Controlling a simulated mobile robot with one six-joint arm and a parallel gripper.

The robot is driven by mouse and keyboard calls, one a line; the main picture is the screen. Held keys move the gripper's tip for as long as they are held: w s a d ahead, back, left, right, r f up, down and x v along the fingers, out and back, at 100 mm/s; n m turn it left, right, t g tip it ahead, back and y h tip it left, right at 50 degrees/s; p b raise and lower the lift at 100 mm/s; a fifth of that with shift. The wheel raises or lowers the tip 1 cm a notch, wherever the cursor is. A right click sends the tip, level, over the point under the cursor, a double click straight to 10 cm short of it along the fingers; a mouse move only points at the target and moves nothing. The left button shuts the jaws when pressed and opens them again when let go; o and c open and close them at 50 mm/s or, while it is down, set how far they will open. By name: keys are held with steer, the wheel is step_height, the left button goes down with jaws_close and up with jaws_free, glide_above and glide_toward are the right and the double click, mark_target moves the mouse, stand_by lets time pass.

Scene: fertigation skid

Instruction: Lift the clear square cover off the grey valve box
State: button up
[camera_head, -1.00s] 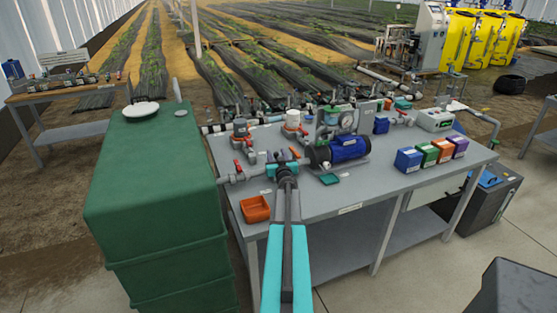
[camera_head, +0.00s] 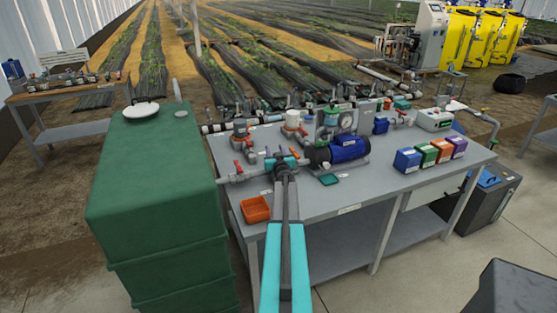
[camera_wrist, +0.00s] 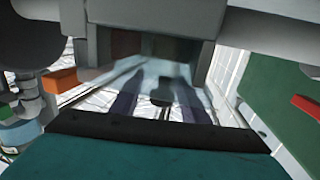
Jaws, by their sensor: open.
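In the wrist view, a grey box (camera_wrist: 150,20) fills the upper middle, with a pale see-through part in front of it that looks like the clear cover (camera_wrist: 150,72). A small dark knob (camera_wrist: 160,82) stands in the middle of the cover. My gripper (camera_wrist: 157,95) is open, its two dark fingers on either side of the knob. Whether the fingers touch it I cannot tell. In the head view, my gripper (camera_head: 281,163) is over the left part of the grey bench, and my arm hides the box and cover there.
An orange tray (camera_head: 256,209) sits at the bench's front left. A blue motor (camera_head: 347,149) and red-handled pipework (camera_head: 240,138) are close by. Coloured boxes (camera_head: 407,160) line the right side. A green tank (camera_head: 155,190) stands left of the bench (camera_head: 345,200).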

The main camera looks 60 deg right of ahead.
steer(key=shift+c, duration=0.3)
jaws_close()
stand_by(0.3)
steer(key=shift+r, duration=0.1)
steer(key=shift+r, duration=0.45)
steer(key=r, duration=0.2)
steer(key=shift+s+a+r, duration=0.1)
steer(key=shift+s+r, duration=0.1)
steer(key=shift+r, duration=0.1)
steer(key=s+a+r, duration=0.1)
steer(key=s+a, duration=0.3)
steer(key=s, duration=1.1)
steer(key=shift+r, duration=0.15)
